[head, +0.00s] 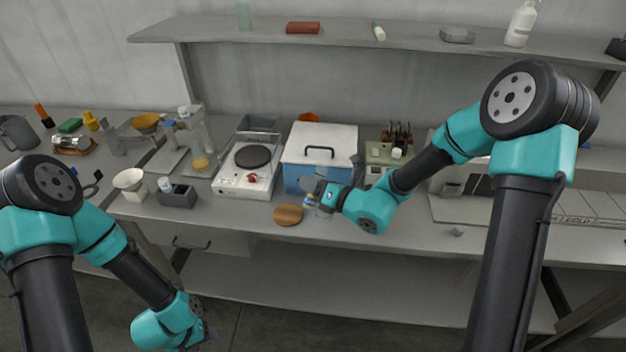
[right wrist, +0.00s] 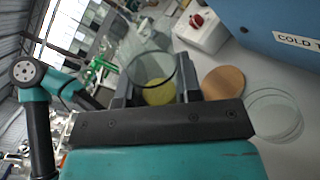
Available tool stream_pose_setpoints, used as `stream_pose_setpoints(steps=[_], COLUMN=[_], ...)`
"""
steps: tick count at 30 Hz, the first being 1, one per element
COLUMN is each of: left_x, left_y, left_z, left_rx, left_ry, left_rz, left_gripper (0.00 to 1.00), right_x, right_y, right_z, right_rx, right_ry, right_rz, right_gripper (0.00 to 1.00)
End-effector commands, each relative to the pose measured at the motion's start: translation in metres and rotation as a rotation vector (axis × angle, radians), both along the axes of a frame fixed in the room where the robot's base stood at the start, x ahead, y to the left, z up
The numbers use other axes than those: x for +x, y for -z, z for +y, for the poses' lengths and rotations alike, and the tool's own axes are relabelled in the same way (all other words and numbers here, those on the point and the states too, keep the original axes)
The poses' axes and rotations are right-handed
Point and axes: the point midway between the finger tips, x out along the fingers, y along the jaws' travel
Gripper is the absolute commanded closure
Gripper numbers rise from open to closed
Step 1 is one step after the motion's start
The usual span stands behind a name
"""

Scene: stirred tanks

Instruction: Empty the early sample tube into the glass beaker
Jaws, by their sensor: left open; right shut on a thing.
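My right gripper (head: 320,195) is shut on a clear glass tube (head: 309,200), above the bench in front of the blue and white box. In the right wrist view the tube (right wrist: 150,66) has a dark rim and stands between the fingers, with yellow showing low in it. I cannot tell its exact tilt. A clear round glass outline (right wrist: 276,112), which looks like the beaker, stands on the bench right of a cork disc. In the head view it is mostly hidden behind the gripper. My left gripper (head: 203,337) is open, low in front of the bench and away from these things.
The cork disc (head: 288,214) lies near the bench's front edge, also in the right wrist view (right wrist: 223,82). The blue and white box (head: 320,157) stands behind the right gripper. A hotplate (head: 246,172) and a dark grey block (head: 177,196) are to the left.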

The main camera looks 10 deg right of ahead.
Motion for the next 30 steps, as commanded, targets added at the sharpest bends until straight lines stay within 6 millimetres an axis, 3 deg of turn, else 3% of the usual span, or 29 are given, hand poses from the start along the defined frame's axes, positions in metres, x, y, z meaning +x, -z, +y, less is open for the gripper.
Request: stream_pose_setpoints(steps=[27, 30], left_x=[0.0, 0.0], left_y=[0.0, 0.0], left_z=[0.0, 0.0], left_rx=[0.0, 0.0], left_ry=[0.0, 0.0], left_rz=[0.0, 0.0], left_gripper=[0.46, 0.46], right_x=[-0.009, -0.009], right_y=[0.032, 0.026], right_z=[0.01, 0.009], right_rx=[0.51, 0.556], right_ry=[0.0, -0.001], right_rz=[0.484, 0.525], right_gripper=[0.92, 0.92])
